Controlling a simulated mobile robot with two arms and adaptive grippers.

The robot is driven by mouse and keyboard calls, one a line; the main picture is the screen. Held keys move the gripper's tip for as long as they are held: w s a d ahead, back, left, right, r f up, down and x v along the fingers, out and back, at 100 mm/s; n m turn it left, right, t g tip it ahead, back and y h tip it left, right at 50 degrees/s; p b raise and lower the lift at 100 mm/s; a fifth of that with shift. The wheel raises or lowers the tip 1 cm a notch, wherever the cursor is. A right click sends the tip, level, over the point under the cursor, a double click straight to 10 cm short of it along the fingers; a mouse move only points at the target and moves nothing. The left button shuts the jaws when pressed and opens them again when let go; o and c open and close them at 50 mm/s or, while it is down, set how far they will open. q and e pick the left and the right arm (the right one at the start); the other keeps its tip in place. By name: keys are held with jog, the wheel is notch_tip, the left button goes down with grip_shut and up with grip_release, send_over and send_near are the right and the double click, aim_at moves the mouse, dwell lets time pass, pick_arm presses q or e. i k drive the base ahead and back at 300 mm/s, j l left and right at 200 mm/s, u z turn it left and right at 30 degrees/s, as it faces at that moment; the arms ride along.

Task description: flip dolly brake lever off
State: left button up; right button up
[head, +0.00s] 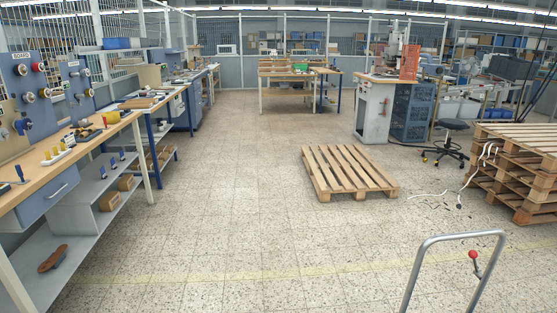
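The dolly's grey tubular handle (461,236) stands at the bottom right of the head view, and its lower part is cut off by the picture edge. A lever with a red ball knob (473,255) shows inside the handle frame, towards its right post. The knob is at the upper end of a short thin stem. The dolly's deck and wheels are out of view. Neither of my grippers is in view, so nothing of mine is seen touching the lever or the handle.
A flat wooden pallet (349,172) lies on the tiled floor ahead. A stack of pallets (515,170) stands at the right, with a loose white strap (436,194) beside it. A workbench (75,155) runs along the left. The floor at centre left is clear.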

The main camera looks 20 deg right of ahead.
aim_at(472, 255)
jog(key=i+l, duration=0.1)
jog(key=i, duration=0.6)
jog(key=i+l, duration=0.1)
jog(key=i, duration=0.65)
jog(key=i+j+z, duration=0.2)
jog(key=i, duration=0.25)
jog(key=i+j+z, duration=0.2)
jog(key=i, duration=0.2)
jog(key=i+j+z, duration=0.2)
jog(key=i, duration=0.25)
jog(key=j+z, duration=0.1)
jog(key=z, duration=2.5)
jog(key=i+z, duration=0.15)
